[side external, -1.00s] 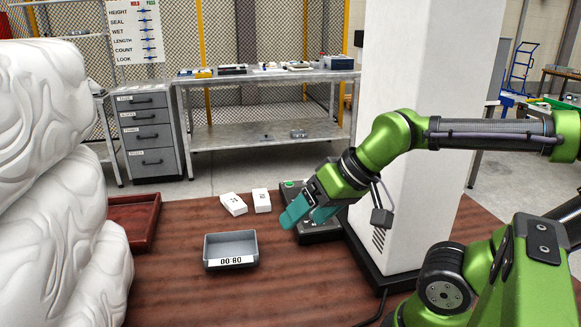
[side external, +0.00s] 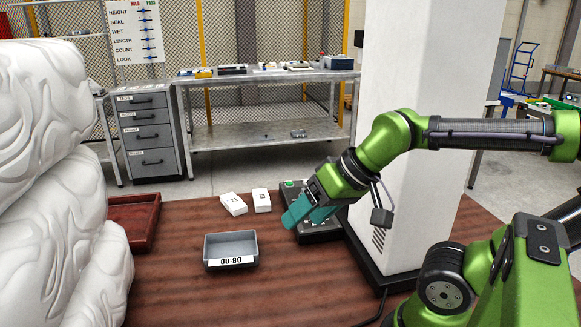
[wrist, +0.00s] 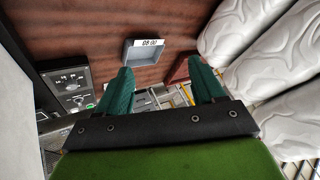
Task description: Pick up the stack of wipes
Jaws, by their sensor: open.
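Two small white blocks with dark printed marks, the left one (side external: 233,204) and the right one (side external: 262,200), lie side by side on the brown table in the side external view. They may be the wipes; I cannot tell which is the stack meant. My gripper (side external: 308,217) is open and empty, with teal fingers, to the right of the blocks and above a dark control box. In the wrist view my gripper (wrist: 162,83) shows its two fingers spread wide. The blocks are hard to make out there, partly hidden by the left finger.
A dark red tray (side external: 133,219) is at the left, beside bulky white sacks (side external: 45,180). The control box (side external: 318,234) stands next to a white column (side external: 405,150). Bare table lies around the grey tray.

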